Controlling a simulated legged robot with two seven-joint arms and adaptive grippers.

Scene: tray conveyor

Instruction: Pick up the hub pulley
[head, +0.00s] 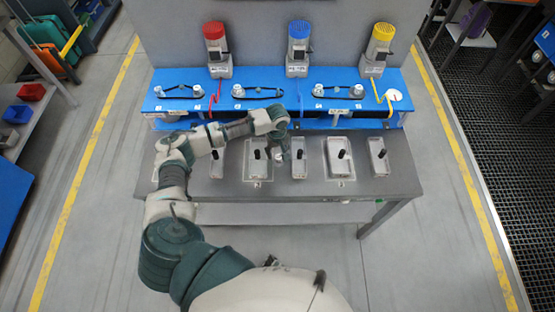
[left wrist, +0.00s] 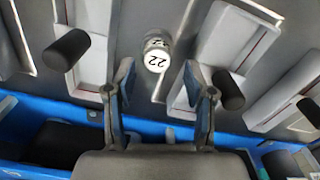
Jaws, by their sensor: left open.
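The hub pulley appears to be the small silvery-white round piece marked 22 in the left wrist view (left wrist: 157,52). It stands on the grey table between two trays. In the head view it shows small (head: 278,156), just below my left gripper (head: 279,143). In the left wrist view my left gripper (left wrist: 159,78) is open and empty. Its two blue-grey fingers are spread, and the pulley shows beyond the gap between their tips, not held. My right gripper is in neither view.
Pale trays with black upright knobs stand close on both sides, including one tray to the right (head: 299,172). A blue raised bench (head: 275,77) with belts, pulleys and red, blue and yellow-topped motors runs behind. The grey table's front strip (head: 300,190) is mostly clear.

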